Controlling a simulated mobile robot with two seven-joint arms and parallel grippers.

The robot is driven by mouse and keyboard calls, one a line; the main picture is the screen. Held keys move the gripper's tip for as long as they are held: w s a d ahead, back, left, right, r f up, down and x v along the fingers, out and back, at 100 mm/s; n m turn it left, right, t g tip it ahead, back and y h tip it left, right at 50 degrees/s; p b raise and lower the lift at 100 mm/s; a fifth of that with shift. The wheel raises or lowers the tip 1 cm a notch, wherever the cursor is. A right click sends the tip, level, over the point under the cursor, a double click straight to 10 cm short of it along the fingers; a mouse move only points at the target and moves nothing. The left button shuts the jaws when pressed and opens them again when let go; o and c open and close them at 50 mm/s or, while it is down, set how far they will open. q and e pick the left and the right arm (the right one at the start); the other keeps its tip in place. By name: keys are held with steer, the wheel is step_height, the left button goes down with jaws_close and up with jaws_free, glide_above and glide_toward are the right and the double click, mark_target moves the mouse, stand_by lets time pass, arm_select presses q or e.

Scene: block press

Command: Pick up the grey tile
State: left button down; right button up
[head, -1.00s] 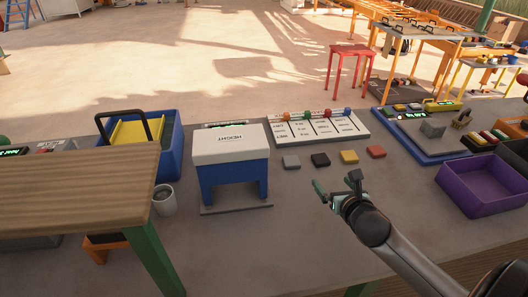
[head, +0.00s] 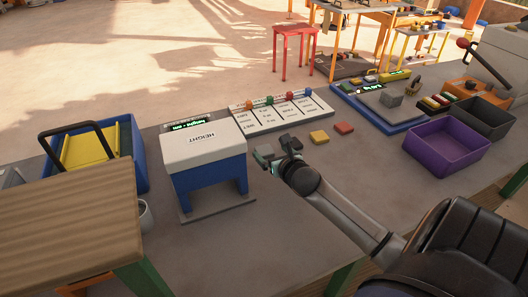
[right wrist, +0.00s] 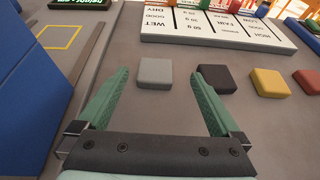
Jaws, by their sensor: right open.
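The grey tile (right wrist: 155,73) lies flat on the grey table, first at the left of a short row of tiles. In the right wrist view it shows just ahead of and between my green fingertips, nearer the left one. My right gripper (head: 279,156) is open and empty beside the tile's near side in the head view, where the arm partly crowds the tile. The black tile (right wrist: 216,78) lies right of the grey one, close to the right fingertip. My left gripper is not in view.
The yellow tile (right wrist: 270,83) and red tile (head: 344,128) continue the row rightward. The white chart board (head: 283,113) lies behind. The blue-and-white height press (head: 207,170) stands close on the left. A purple bin (head: 445,148) stands to the right.

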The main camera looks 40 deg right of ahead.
mark_target(262, 146)
steer(key=shift+a+x, duration=0.15)
steer(key=shift+x, duration=1.25)
steer(key=shift+a+x, duration=0.15)
steer(key=shift+x, duration=1.3)
steer(key=shift+w, duration=0.1)
steer(key=c, duration=1.4)
